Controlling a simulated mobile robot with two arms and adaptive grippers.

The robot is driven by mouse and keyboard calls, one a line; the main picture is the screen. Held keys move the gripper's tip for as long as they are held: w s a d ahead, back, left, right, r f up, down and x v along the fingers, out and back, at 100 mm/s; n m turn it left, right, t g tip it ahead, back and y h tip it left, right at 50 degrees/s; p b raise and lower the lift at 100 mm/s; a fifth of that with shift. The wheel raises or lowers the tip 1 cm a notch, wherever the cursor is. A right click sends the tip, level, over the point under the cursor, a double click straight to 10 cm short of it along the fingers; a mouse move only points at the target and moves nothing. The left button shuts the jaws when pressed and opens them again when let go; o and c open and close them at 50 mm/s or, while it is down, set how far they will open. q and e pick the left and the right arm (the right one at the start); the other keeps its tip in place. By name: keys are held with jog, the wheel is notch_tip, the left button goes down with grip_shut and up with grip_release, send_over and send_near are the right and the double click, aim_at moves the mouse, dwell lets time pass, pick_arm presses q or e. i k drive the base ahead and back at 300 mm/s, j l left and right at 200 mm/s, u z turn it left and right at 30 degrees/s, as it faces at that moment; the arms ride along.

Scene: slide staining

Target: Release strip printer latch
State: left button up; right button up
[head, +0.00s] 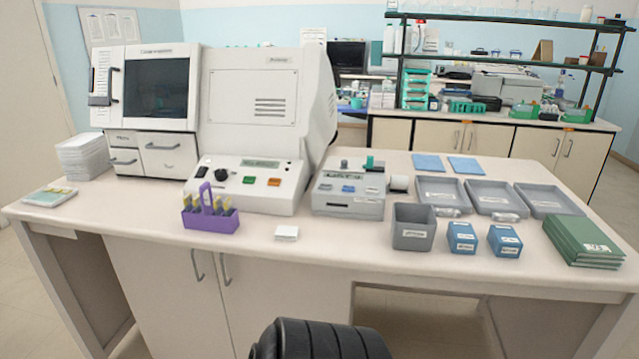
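A small grey device (347,203) that looks like the strip printer stands on the bench right of the large white machine. It has a small display, blue and white buttons and a dark front slot. A teal upright piece (369,163) and a grey knob (344,164) stick up at its back. I cannot tell which part is the latch or whether it is fastened. Neither of my grippers is in view.
The large white machine (262,90) stands left of the grey device. A purple rack (210,217) with slides and a small white block (287,233) are in front. A grey bin (413,228), blue boxes (462,237) and grey trays (443,193) stand right. The bench's front strip is mostly clear.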

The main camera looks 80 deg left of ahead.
aim_at(370, 160)
jog(key=j+u, duration=0.15)
jog(key=u, duration=2.35)
jog(key=k+l+u, duration=0.2)
jog(key=l, duration=0.25)
jog(key=l+u, duration=0.15)
jog(key=l, duration=0.25)
jog(key=k+l+u, duration=0.2)
jog(key=l, duration=0.2)
jog(key=l+u, duration=0.2)
jog(key=l, duration=0.2)
jog(key=k, duration=0.05)
